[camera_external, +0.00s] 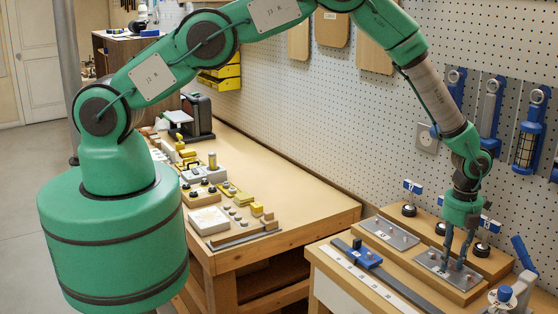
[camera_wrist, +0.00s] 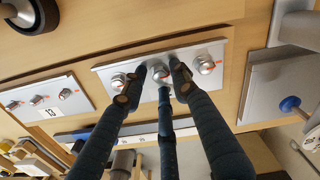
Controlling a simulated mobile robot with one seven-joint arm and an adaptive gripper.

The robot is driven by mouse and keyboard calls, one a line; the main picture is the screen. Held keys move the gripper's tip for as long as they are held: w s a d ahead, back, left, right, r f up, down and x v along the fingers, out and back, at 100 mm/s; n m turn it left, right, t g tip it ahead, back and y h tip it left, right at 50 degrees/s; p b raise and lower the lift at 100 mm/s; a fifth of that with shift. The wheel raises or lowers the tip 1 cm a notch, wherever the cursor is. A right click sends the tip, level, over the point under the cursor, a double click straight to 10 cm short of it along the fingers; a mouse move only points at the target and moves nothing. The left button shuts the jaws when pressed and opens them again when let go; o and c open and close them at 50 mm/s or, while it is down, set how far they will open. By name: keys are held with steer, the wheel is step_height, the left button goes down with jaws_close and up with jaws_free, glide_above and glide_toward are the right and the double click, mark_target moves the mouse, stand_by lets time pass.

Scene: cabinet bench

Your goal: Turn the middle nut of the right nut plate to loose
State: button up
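The right nut plate (camera_wrist: 108,68) is a grey metal plate with a row of hex nuts on a wooden block. It also shows below my gripper in the external view (camera_external: 430,262). The middle nut (camera_wrist: 160,72) is silver with a small orange-red mark. One outer nut (camera_wrist: 118,82) sits to its left and the other (camera_wrist: 205,65) to its right. My gripper (camera_wrist: 160,80) points down at the plate, its dark fingers spread around the middle nut. The fingertips look apart from each other; I cannot tell whether they touch the nut.
Another nut plate (camera_external: 390,233) lies to the left on the same bench. Blue-handled switches on black round bases (camera_external: 409,210) stand behind. A blue block (camera_external: 367,256) sits on a rail in front. A grey device with a blue knob (camera_external: 505,293) stands at the right. A pegboard wall (camera_external: 390,110) rises behind.

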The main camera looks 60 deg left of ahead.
steer(key=shift+f, duration=0.1)
jaws_close()
